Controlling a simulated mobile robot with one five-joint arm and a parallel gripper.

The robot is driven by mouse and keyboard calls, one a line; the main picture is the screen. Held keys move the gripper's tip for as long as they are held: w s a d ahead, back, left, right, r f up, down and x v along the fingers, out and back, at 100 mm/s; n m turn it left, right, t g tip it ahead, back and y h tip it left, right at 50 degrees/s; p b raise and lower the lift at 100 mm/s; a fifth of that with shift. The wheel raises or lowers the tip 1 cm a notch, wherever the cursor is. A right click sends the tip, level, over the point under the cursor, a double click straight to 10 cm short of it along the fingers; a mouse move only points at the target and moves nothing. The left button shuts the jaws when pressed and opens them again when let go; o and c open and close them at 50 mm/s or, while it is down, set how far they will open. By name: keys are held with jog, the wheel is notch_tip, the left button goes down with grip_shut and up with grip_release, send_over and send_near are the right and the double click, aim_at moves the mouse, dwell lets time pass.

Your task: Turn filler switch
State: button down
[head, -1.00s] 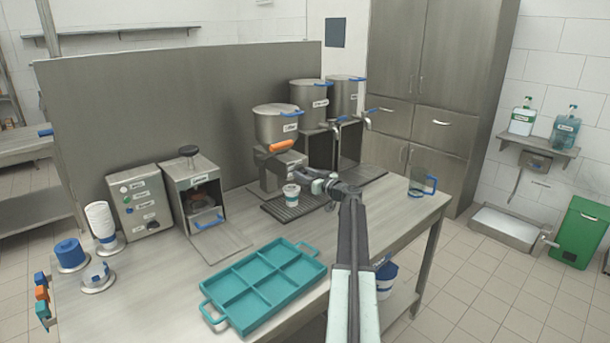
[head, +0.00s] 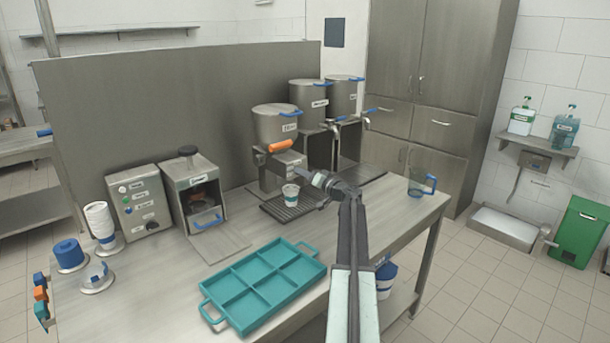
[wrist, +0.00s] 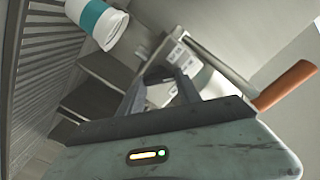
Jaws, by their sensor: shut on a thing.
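The filler (head: 276,124) is a steel pot with a blue handle on a stand, at the back of the table in the head view. An orange lever (head: 280,146) sticks out below the pot; it also shows at the right of the wrist view (wrist: 285,85). A white cup with a teal band (head: 291,194) stands upright under the filler, and shows at top left of the wrist view (wrist: 97,20). My gripper (head: 304,176) is at the front of the filler's stand, right of the cup, shut on a small part there, apparently the filler switch. The fingers (wrist: 165,88) mostly hide it.
A dark slotted drip tray (head: 290,211) lies under the cup. Two more pots (head: 309,98) stand behind. A teal divided tray (head: 262,290) lies in front and a clear jug (head: 421,184) stands at the right table edge. A sealing machine (head: 192,190) stands left.

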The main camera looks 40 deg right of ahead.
jog(key=shift+m, duration=0.6)
jog(key=c, duration=0.8)
grip_release()
jog(key=shift+c, duration=0.2)
jog(key=s, duration=0.8)
jog(key=shift+a, duration=0.25)
jog(key=shift+w, duration=0.1)
